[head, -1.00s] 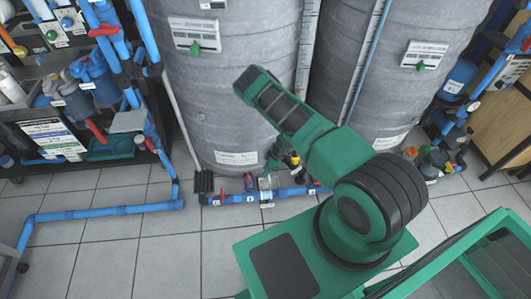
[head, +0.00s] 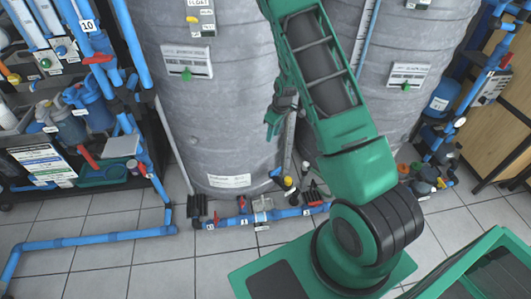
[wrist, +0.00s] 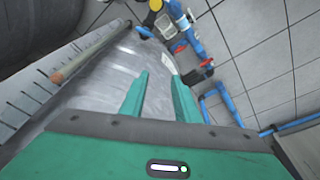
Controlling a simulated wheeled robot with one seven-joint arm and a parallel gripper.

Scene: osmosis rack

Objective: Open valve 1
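A low blue pipe with several small red-handled valves runs along the floor in front of the tanks. One red handle (head: 243,203) is near the middle, another red handle (head: 217,216) is to its left. The small tags are too small to read, so I cannot tell which is valve 1. My gripper (head: 273,124) hangs in front of the tanks, well above the pipe. In the wrist view my gripper (wrist: 161,78) is open, with nothing between its fingers.
Two large grey tanks, left (head: 215,110) and right (head: 395,110), stand behind the pipe. A blue pipe (head: 90,240) crosses the floor at left beside a shelf rack with bottles. More blue piping (head: 450,115) stands at right. The tiled floor (head: 150,270) in front is clear.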

